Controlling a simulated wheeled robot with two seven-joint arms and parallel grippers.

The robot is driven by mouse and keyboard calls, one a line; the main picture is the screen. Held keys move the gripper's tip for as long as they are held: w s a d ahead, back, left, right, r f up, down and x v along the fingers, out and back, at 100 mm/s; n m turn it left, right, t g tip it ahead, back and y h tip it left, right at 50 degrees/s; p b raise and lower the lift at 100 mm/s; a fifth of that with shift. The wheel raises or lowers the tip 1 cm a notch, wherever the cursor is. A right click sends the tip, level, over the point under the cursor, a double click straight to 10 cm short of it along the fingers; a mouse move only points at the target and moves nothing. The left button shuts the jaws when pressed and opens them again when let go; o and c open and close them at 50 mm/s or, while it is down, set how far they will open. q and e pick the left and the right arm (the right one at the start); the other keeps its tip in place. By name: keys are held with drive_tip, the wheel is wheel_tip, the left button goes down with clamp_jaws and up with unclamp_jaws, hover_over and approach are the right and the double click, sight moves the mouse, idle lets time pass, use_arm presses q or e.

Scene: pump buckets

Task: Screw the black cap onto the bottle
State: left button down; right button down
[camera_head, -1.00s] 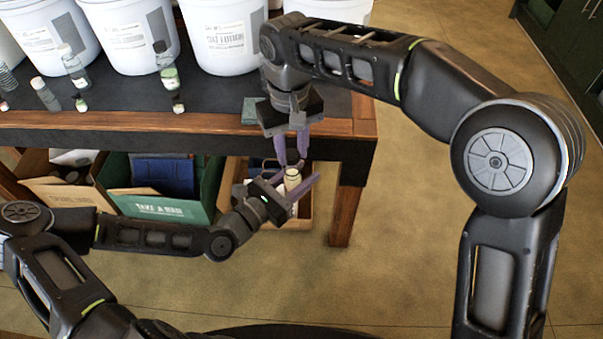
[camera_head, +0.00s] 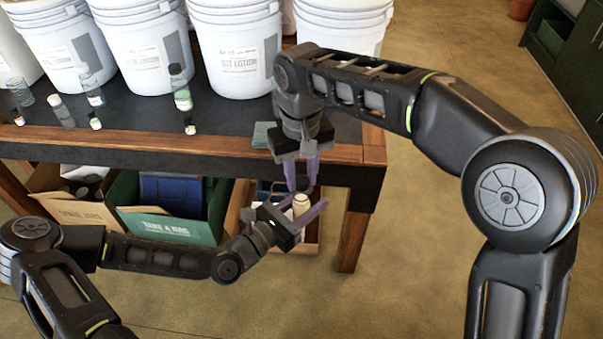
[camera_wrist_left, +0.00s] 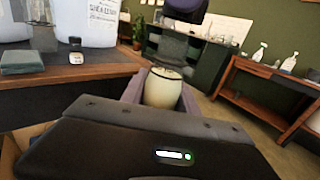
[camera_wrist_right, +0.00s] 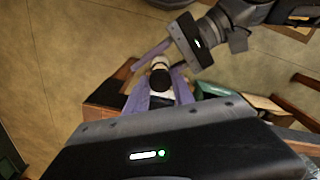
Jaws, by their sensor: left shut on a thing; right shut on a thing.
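The pale, cream-coloured bottle (camera_wrist_left: 162,88) stands upright between the purple fingers of my left gripper (camera_head: 298,210), which is shut on it. The bottle's bare top also shows in the head view (camera_head: 301,202). My right gripper (camera_head: 303,182) is above it, fingers pointing down, shut on the black cap. The cap (camera_wrist_right: 160,79) shows as a dark disc between the fingers in the right wrist view, with the pale bottle (camera_wrist_right: 159,62) partly hidden behind it.
A dark table with a wooden edge (camera_head: 130,147) stands behind my grippers. It bears white buckets (camera_head: 238,50), several small bottles (camera_head: 181,88) and a green-grey block (camera_head: 263,134). Below are a green box (camera_head: 172,226) and a cardboard box (camera_head: 75,212). Open floor lies right.

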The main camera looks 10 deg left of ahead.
sight(301, 207)
drive_tip(key=shift+f, duration=0.75)
drive_tip(key=shift+f, duration=0.6)
idle(0.4)
